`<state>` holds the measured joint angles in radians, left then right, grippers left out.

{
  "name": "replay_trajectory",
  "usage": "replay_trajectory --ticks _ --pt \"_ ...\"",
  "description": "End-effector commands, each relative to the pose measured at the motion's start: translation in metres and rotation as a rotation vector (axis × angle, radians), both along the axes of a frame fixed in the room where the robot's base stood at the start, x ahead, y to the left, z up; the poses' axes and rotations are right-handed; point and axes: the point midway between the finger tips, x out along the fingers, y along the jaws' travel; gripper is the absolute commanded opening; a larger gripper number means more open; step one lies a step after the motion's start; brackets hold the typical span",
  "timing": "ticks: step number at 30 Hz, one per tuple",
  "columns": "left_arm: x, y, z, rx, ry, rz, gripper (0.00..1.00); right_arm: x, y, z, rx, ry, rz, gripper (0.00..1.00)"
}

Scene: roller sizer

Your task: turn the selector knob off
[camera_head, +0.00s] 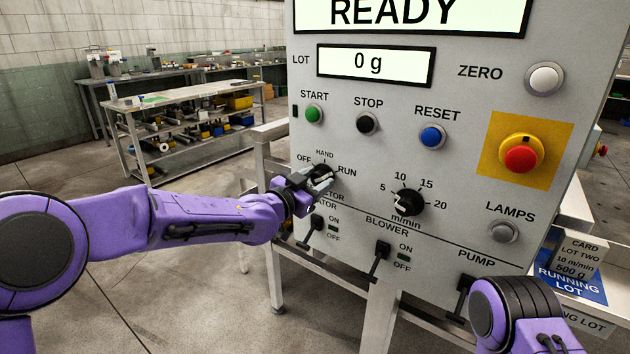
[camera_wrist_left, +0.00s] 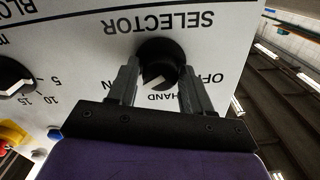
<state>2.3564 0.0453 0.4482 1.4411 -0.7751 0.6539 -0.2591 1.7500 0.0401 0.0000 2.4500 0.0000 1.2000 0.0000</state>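The selector knob (camera_wrist_left: 159,60) is round and black with a white mark, on the grey panel under the OFF, HAND and RUN labels. In the head view my left gripper (camera_head: 314,179) partly hides the knob. My right gripper is out of view.
The speed dial (camera_head: 408,202) is to the right of the knob. Below are several black levers, including the blower lever (camera_head: 380,258). Above are the green start button (camera_head: 314,114) and black stop button (camera_head: 367,123). A red emergency button (camera_head: 521,158) sits further right.

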Motion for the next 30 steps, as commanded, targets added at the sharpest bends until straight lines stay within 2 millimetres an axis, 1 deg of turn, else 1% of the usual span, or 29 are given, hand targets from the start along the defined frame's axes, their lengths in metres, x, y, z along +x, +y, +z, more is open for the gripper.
replay_trajectory --ticks 1,2,3,4,11,17,23,30 --pt "0.0 0.0 0.0 0.0 0.0 0.0 0.32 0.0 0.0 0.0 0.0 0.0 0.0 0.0" --pt "0.0 0.0 0.0 0.0 0.0 0.0 0.22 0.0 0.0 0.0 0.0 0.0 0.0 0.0" --pt "0.0 0.0 0.0 0.0 0.0 0.0 0.09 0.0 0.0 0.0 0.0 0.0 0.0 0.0" --pt "0.0 0.0 0.0 0.0 0.0 0.0 0.08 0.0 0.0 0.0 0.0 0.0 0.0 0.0" --pt "0.0 0.0 0.001 -0.011 0.008 0.0 0.09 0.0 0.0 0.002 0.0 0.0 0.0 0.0" --pt "0.0 0.001 0.003 -0.072 0.052 0.001 0.09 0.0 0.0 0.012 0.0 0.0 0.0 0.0" --pt "0.001 0.001 0.004 -0.192 0.139 0.001 0.09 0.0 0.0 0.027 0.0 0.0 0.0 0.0" --pt "0.001 0.002 0.004 -0.373 0.272 0.001 0.09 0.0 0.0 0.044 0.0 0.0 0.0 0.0"
